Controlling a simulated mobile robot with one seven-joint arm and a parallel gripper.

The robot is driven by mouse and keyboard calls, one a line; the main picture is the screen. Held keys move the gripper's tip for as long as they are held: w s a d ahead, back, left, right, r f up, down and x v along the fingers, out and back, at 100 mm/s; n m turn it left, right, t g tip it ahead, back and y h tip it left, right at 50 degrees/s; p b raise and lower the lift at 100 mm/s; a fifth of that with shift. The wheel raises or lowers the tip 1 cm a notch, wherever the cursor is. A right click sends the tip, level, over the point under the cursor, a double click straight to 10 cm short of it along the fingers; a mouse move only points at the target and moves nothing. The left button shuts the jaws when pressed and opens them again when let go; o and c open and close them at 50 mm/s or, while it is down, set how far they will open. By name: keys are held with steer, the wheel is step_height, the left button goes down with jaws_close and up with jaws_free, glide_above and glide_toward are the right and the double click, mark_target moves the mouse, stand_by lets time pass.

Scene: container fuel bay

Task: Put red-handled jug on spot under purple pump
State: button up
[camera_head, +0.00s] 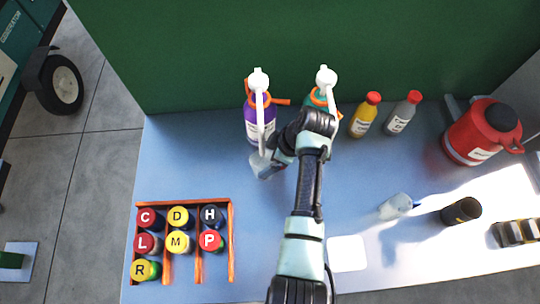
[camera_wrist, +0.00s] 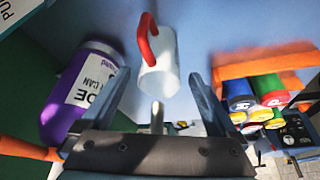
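The purple pump bottle (camera_head: 256,122) stands near the green wall, and its long white spout (camera_head: 261,110) points toward me. A pale jug (camera_head: 263,165) sits on the counter just in front of it, at the spout's end. In the wrist view the white jug (camera_wrist: 162,72) shows its red handle (camera_wrist: 148,38), and the purple bottle (camera_wrist: 80,92) is on the left. My gripper (camera_wrist: 155,88) is open, its fingers spread on either side of the jug with gaps. In the head view my gripper (camera_head: 272,160) is partly hidden by my arm.
A second pump bottle (camera_head: 318,97) stands right of the purple one, partly behind my arm. Yellow (camera_head: 363,117) and grey (camera_head: 403,114) bottles, a red canister (camera_head: 472,133), another jug (camera_head: 394,207) and a dark cup (camera_head: 461,211) are rightward. An orange rack (camera_head: 232,245) holds several lettered caps.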

steer(key=b+v, duration=0.2)
steer(key=v, duration=1)
steer(key=w+r+m+t+h, duration=0.1)
steer(key=w+r+m+t, duration=0.1)
steer(key=w+r+t, duration=0.5)
steer(key=w+r+m+t+h, duration=0.15)
steer(key=w+r, duration=0.25)
steer(key=r, duration=0.6)
step_height(320, 180, up, 17)
steer(key=a+m+t+h, duration=0.1)
steer(key=a+m+t, duration=0.25)
steer(key=t, duration=0.25)
steer(key=s+a+r+m+t, duration=0.1)
steer(key=s+r+m+t, duration=0.2)
steer(key=s+r+t, duration=0.2)
steer(key=s+a+r+m+t+h, duration=0.1)
steer(key=s+a+r+m+t, duration=0.1)
steer(key=s+r+t, duration=0.4)
steer(key=s+r, duration=0.3)
steer(key=r, duration=0.3)
steer(key=s+r+m, duration=0.1)
steer(key=s+r, duration=0.1)
steer(key=r, duration=0.5)
steer(key=shift+s+r+p, duration=0.3)
steer(key=shift+s, duration=0.1)
